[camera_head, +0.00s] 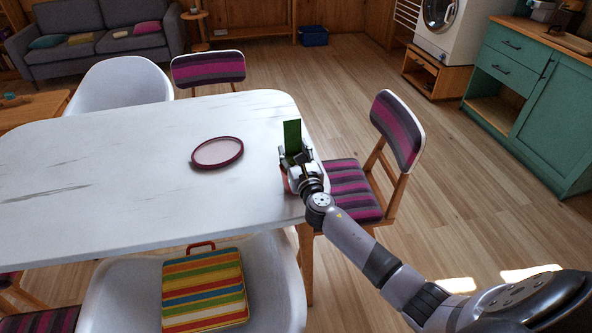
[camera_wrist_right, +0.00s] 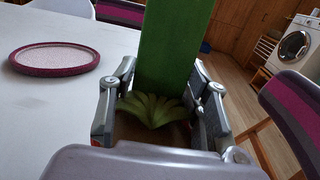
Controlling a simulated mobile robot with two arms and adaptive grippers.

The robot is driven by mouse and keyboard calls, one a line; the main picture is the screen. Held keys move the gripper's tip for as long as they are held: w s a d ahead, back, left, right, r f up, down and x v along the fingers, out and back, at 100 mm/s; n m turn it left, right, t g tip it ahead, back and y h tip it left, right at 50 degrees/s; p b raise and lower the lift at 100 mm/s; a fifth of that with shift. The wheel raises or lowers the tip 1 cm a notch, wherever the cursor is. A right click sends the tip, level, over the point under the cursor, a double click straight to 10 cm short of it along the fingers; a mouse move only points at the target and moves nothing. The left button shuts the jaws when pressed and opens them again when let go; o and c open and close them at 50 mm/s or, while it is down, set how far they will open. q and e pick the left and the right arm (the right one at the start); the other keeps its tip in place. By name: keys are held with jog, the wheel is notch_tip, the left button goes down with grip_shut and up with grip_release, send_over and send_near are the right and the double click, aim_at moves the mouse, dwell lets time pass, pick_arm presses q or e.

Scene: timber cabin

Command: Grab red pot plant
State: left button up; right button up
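The potted plant stands at the right edge of the white table. It has a tall, flat green stem (camera_head: 292,137), and the stem also shows in the right wrist view (camera_wrist_right: 172,50) with small pale-green leaves at its base. A sliver of the red pot (camera_head: 285,181) shows beside my right gripper (camera_head: 297,160); the rest of the pot is mostly hidden. In the right wrist view my gripper's two fingers (camera_wrist_right: 165,112) stand on either side of the plant's base. I cannot tell whether they press on the pot. My left gripper is not in view.
The white table (camera_head: 120,190) holds a round purple-rimmed plate (camera_head: 217,153) left of the plant. A striped chair (camera_head: 350,190) is close to the right of the table, near my arm. A striped case (camera_head: 204,290) lies on the white front chair.

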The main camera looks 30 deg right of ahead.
grip_shut()
dwell(0.3)
dwell(0.3)
